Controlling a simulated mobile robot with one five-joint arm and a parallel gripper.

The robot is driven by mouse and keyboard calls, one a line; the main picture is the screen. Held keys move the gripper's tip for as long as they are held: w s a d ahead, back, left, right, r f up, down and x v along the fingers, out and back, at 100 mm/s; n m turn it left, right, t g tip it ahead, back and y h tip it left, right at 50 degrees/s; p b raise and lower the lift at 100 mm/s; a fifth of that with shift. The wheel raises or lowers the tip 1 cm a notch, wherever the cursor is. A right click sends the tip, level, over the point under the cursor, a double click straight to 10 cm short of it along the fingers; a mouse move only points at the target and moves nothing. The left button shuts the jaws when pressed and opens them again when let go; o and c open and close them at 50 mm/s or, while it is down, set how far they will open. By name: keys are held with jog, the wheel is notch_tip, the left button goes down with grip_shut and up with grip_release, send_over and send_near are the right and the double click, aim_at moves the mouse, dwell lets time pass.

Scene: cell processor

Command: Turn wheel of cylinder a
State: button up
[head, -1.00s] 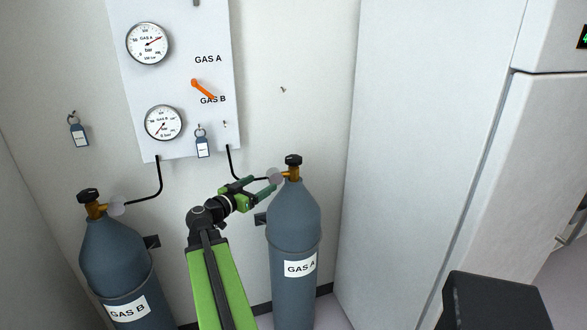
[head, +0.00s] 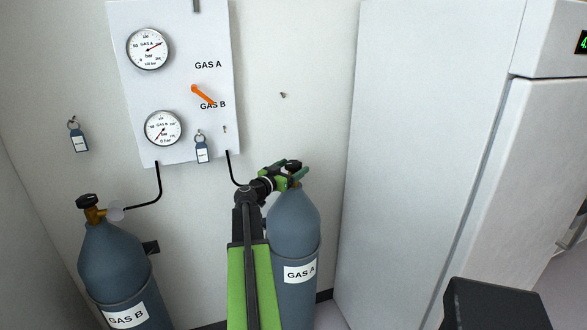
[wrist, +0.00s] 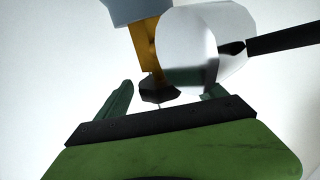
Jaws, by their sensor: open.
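Cylinder A, blue-grey with a "GAS A" label (head: 299,271), stands upright right of centre. Its black wheel (head: 293,165) sits on a brass valve, partly hidden by my gripper (head: 296,172). My gripper is open, with its green fingers at either side of the wheel in the head view. In the wrist view the picture is inverted: the wheel (wrist: 158,91) lies between the open fingers (wrist: 165,95), with a visible gap to the left finger. The brass valve (wrist: 146,45) is above it. A pale round fitting (wrist: 205,50) partly covers the right finger.
Cylinder B (head: 113,258) stands at left with its own black wheel (head: 87,201). A wall panel (head: 180,90) carries two gauges and an orange lever (head: 203,95). A black hose (head: 232,170) runs down towards cylinder A. A tall white cabinet (head: 430,150) stands at right.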

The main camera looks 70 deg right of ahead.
jog(key=shift+x, duration=0.85)
